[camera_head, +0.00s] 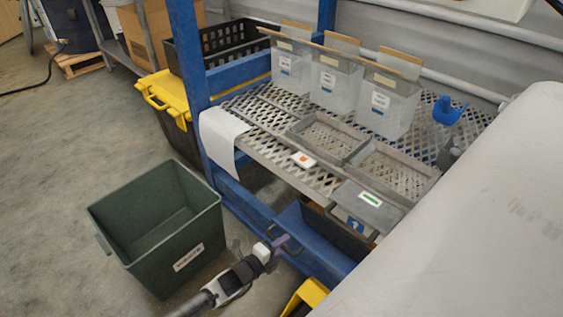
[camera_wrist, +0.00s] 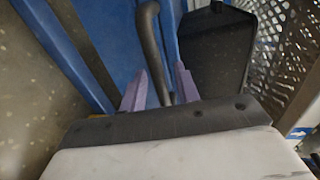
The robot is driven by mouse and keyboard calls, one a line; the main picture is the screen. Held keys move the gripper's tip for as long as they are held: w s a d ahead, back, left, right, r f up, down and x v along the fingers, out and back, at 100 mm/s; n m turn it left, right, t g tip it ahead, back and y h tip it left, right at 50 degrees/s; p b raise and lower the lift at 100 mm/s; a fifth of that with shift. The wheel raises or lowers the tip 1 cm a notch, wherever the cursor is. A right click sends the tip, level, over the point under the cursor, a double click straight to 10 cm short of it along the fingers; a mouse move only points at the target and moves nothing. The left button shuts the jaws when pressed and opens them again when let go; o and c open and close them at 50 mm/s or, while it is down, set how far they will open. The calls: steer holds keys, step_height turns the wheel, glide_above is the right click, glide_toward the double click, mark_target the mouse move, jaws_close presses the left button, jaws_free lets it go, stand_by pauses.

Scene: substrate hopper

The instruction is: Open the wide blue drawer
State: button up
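The wide blue drawer (camera_head: 318,236) sits low under the metal mesh shelf, its long blue front facing the floor area on the left. Its blue face also shows in the wrist view (camera_wrist: 113,45), with a dark bar handle (camera_wrist: 149,30) standing out from it. My gripper (camera_head: 283,246) is low in front of the drawer. In the wrist view my gripper (camera_wrist: 160,72) has its two purple fingers apart, one on each side of the handle's lower part. Some gap seems to show beside the bar; firm contact cannot be seen.
A dark green bin (camera_head: 110,238) stands on the floor left of my gripper. A yellow object (camera_head: 305,297) is low at the front. The mesh shelf (camera_head: 265,150) above holds clear bins (camera_head: 335,90) and grey trays (camera_head: 325,140). A blue post (camera_head: 188,75) rises at left.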

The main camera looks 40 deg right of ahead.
steer(key=shift+d, duration=0.15)
steer(key=shift+c, duration=0.3)
jaws_close()
